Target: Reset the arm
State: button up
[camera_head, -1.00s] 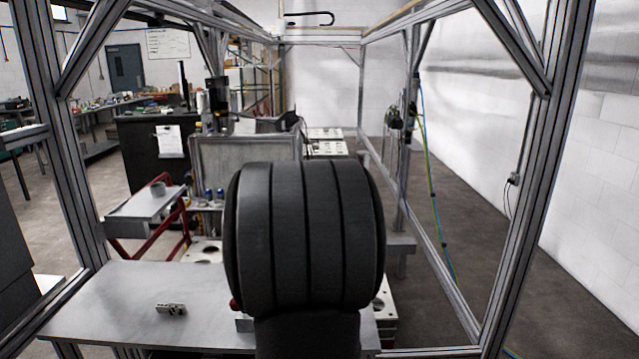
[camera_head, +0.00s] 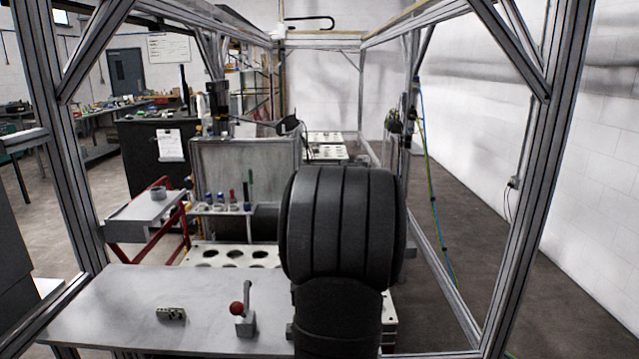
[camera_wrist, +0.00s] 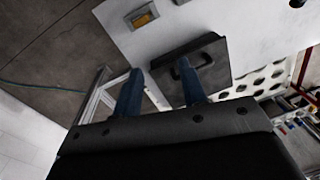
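My gripper (camera_wrist: 159,66) shows in the wrist view with its two blue fingers apart and nothing between them. Beyond the fingertips are a grey work surface and a dark box with a handle (camera_wrist: 205,62). In the head view my dark arm fills the centre right, and the gripper is hidden behind it.
The grey table (camera_head: 100,300) bears a small metal block (camera_head: 170,313) and a red-knobbed lever (camera_head: 240,310). A white plate with holes (camera_head: 225,256) lies behind. A red-framed stand (camera_head: 150,215) is at left. Aluminium frame posts (camera_head: 545,190) stand on both sides.

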jog(key=shift+w+a+f+m, duration=0.2)
jog(key=shift+a+f+m, duration=0.1)
jog(key=shift+a+m, duration=0.4)
jog(key=shift+d, duration=0.15)
